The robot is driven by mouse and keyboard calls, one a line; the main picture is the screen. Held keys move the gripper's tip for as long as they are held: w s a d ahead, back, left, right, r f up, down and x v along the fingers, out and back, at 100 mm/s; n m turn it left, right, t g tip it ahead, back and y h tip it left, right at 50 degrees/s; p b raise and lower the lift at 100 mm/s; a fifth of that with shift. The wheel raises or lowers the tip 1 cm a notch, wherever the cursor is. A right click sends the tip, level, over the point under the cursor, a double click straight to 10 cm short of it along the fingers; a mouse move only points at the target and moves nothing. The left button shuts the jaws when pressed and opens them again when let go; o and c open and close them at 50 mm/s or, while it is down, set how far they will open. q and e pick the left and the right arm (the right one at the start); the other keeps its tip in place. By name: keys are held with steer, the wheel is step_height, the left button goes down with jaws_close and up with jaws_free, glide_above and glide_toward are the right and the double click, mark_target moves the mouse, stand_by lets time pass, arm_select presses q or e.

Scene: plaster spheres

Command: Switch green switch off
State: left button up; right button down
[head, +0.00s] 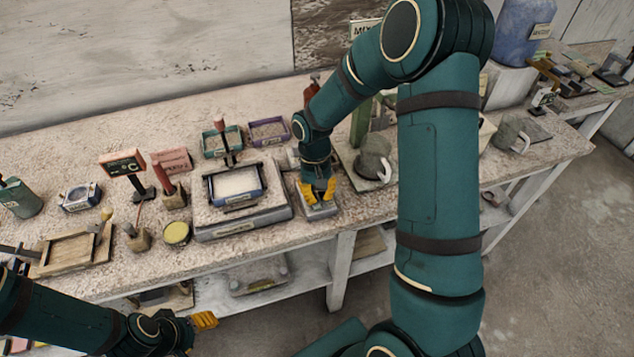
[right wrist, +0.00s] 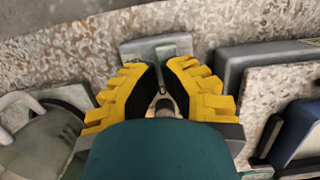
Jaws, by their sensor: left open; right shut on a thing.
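A small grey switch box (head: 321,212) sits on the table near its front edge, right of the scale. My right gripper (head: 318,191) points down over it with its yellow fingers close together. In the right wrist view, the grey box (right wrist: 155,45) shows beyond the fingers, and the right gripper (right wrist: 165,90) is shut around a small switch lever (right wrist: 163,106). The fingers hide most of the lever, and I cannot make out any green on it. My left gripper (head: 204,320) is open and empty, low in front of the table.
A scale (head: 242,222) with a tray stands just left of the switch box. A grey mug (head: 374,158) stands close on the right. A yellow-topped jar (head: 177,234), a wooden frame (head: 70,252) and small signs are further left. A lower shelf lies under the tabletop.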

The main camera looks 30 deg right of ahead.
steer(key=shift+s+f, duration=0.1)
steer(key=shift+f, duration=0.3)
